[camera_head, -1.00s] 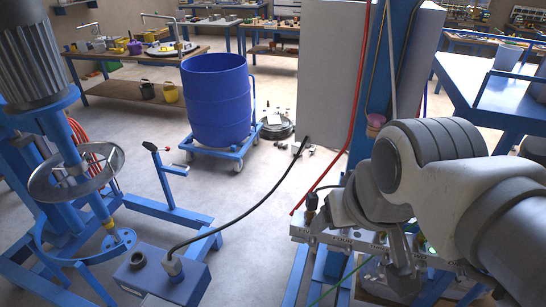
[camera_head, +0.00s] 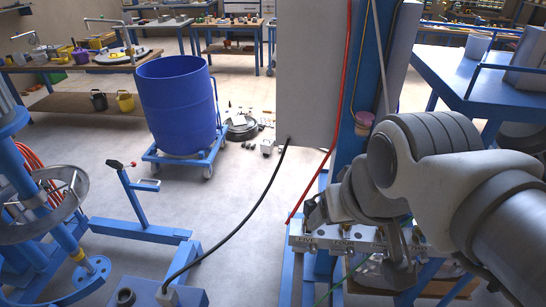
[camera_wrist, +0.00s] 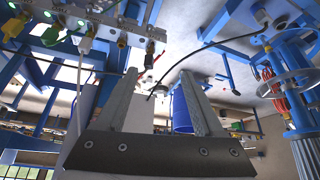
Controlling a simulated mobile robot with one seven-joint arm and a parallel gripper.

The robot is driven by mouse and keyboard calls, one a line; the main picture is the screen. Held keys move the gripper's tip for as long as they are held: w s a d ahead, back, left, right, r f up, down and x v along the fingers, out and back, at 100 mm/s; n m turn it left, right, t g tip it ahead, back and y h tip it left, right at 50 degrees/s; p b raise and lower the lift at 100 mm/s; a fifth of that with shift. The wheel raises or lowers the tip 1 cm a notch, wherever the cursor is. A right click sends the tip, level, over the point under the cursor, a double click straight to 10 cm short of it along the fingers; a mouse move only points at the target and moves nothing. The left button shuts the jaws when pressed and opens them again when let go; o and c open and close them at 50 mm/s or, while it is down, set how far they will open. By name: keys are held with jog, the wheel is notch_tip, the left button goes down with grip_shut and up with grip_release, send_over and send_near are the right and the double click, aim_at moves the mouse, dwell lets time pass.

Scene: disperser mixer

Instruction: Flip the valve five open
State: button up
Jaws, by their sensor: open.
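The valve manifold (camera_head: 345,245) is a pale metal bar at lower centre right in the head view. A label that appears to read FIVE (camera_head: 307,241) is at its left end. My arm's end is just above the bar and hides most of its valves there. In the wrist view the manifold (camera_wrist: 105,25) runs across the upper left, with small coloured valve fittings and green lights; I cannot tell which fitting is valve five. My gripper (camera_wrist: 158,74) is open, its two fingers wide apart with nothing held. The manifold lies beside the fingers, not between them.
A blue post (camera_head: 352,150) and grey cabinet (camera_head: 306,75) stand behind the manifold, with a red hose (camera_head: 340,110) and black cable (camera_head: 245,222) near it. A blue drum (camera_head: 178,105) stands on a trolley. Floor in between is clear.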

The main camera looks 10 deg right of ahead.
jog(key=shift+d, duration=0.1)
jog(key=shift+c, duration=0.2)
jog(key=shift+c, duration=1.3)
jog(key=shift+w+f, duration=0.15)
jog(key=shift+c, duration=1.2)
jog(key=w+f+n+b, duration=0.1)
jog(key=w+f+n, duration=0.1)
jog(key=n, duration=0.1)
jog(key=w+f+n+g+b, duration=0.1)
jog(key=w+f+n, duration=0.2)
jog(key=shift+w+f+n+g+b, duration=0.1)
jog(key=shift+w+n+g+b, duration=0.2)
jog(key=shift+w+b, duration=0.1)
grip_shut()
jog(key=w+a+f+n+g+b, duration=0.1)
jog(key=w+f+n+b, duration=0.1)
jog(key=w+f+n, duration=0.4)
notch_tip(320, 180, down, 3)
jog(key=shift+w+f+n+g+h+b, duration=0.1)
jog(key=shift+w+n+g+h+b, duration=0.25)
jog(key=shift+n, duration=0.85)
jog(key=shift+a, duration=0.1)
